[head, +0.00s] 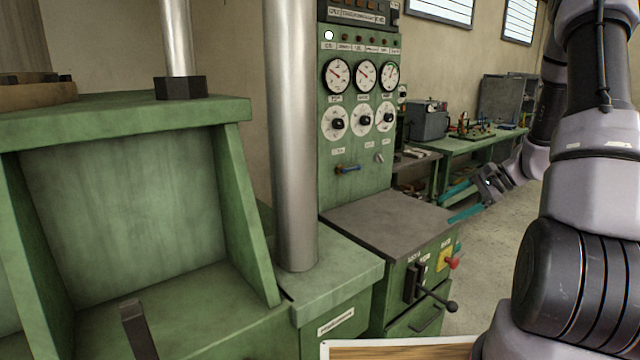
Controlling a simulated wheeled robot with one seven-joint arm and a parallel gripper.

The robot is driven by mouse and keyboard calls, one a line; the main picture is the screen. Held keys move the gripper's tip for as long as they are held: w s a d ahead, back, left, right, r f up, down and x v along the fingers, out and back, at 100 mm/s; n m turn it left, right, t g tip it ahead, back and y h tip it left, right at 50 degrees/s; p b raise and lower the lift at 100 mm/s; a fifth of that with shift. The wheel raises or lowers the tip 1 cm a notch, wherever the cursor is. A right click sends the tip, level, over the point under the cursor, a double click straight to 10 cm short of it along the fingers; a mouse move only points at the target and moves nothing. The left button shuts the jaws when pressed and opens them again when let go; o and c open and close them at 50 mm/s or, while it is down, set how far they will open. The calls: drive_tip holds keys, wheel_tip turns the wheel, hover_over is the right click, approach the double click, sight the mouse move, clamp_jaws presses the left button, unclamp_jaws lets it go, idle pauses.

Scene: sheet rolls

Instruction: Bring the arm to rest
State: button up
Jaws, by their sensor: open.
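My arm (590,190) fills the right side of the head view, with dark joints and pale grey links. Its far end reaches left to my gripper (446,209), which has two teal fingers. The fingers are spread apart with nothing between them. They point left, beside the right edge of the dark grey top of the green machine's cabinet (400,222). I cannot tell how far the fingers are from that edge.
A green press frame with a steel column (292,140) stands at left. A panel with gauges (361,75) rises behind the cabinet. A lever (437,298) and a red knob (453,263) stick out from its front. A green workbench (470,145) stands behind; bare floor (490,260) shows below.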

drive_tip(key=s+a+r+n+h, duration=0.2)
drive_tip(key=s+a+r+n, duration=0.15)
drive_tip(key=r, duration=0.45)
drive_tip(key=s+a+r+n+h, duration=0.1)
drive_tip(key=s+a+r+n, duration=0.1)
drive_tip(key=s+a+r, duration=0.45)
drive_tip(key=s+a+r+n+t+h, duration=0.1)
drive_tip(key=s+r+n+t+h, duration=0.2)
drive_tip(key=s+r, duration=0.9)
drive_tip(key=shift+s+a+r+n+t+h, duration=0.15)
drive_tip(key=shift+s+n+t+h, duration=0.25)
drive_tip(key=shift+n, duration=0.55)
drive_tip(key=shift+o, duration=0.4)
drive_tip(key=shift+a+g, duration=0.1)
drive_tip(key=shift+g, duration=0.2)
